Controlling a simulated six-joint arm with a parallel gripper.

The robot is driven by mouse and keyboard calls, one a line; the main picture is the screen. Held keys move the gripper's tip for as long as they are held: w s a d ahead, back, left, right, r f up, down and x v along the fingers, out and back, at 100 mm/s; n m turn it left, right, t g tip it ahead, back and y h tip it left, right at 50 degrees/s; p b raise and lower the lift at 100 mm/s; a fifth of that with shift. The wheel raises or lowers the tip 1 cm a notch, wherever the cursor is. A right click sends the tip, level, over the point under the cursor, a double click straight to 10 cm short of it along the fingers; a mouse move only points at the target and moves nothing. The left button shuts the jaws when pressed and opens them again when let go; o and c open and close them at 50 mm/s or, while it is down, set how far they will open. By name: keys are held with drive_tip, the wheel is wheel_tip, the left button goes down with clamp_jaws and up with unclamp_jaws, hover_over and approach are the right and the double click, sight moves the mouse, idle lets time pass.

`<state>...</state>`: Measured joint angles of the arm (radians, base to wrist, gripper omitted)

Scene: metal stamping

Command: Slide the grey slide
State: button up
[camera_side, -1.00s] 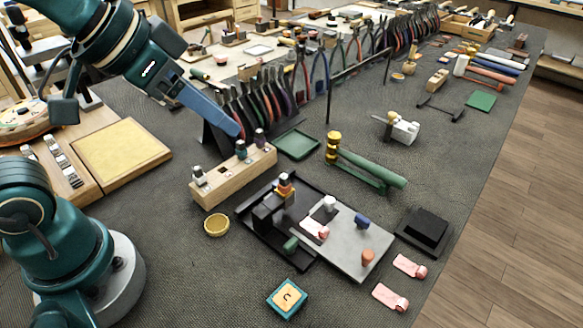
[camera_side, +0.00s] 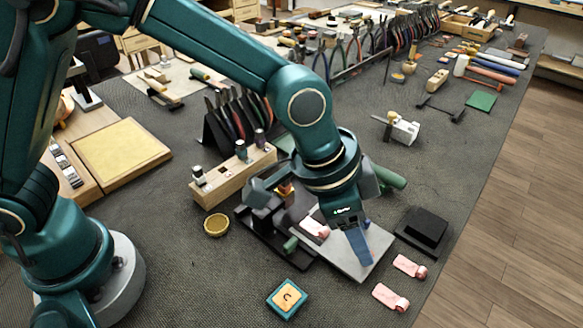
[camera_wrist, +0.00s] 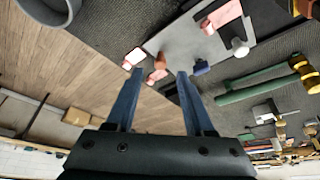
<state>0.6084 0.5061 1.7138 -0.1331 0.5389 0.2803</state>
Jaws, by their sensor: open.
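The grey slide (camera_side: 333,254) is a flat grey plate joined to a dark base (camera_side: 292,252); it also shows in the wrist view (camera_wrist: 180,40). My gripper (camera_side: 362,262) points down over the slide's right end. In the wrist view its two blue fingers (camera_wrist: 160,72) are open. A small orange-pink knob (camera_wrist: 156,76) shows between the fingertips, with no grip on it. A blue knob (camera_wrist: 200,67) and a white knob (camera_wrist: 240,46) stand on the plate. My arm hides the slide's far side in the side view.
Two loose pink parts (camera_side: 409,266) lie right of the slide, below a black block (camera_side: 424,228).

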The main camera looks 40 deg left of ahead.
sight(359, 264)
drive_tip(key=shift+x, duration=1.9)
clamp_jaws()
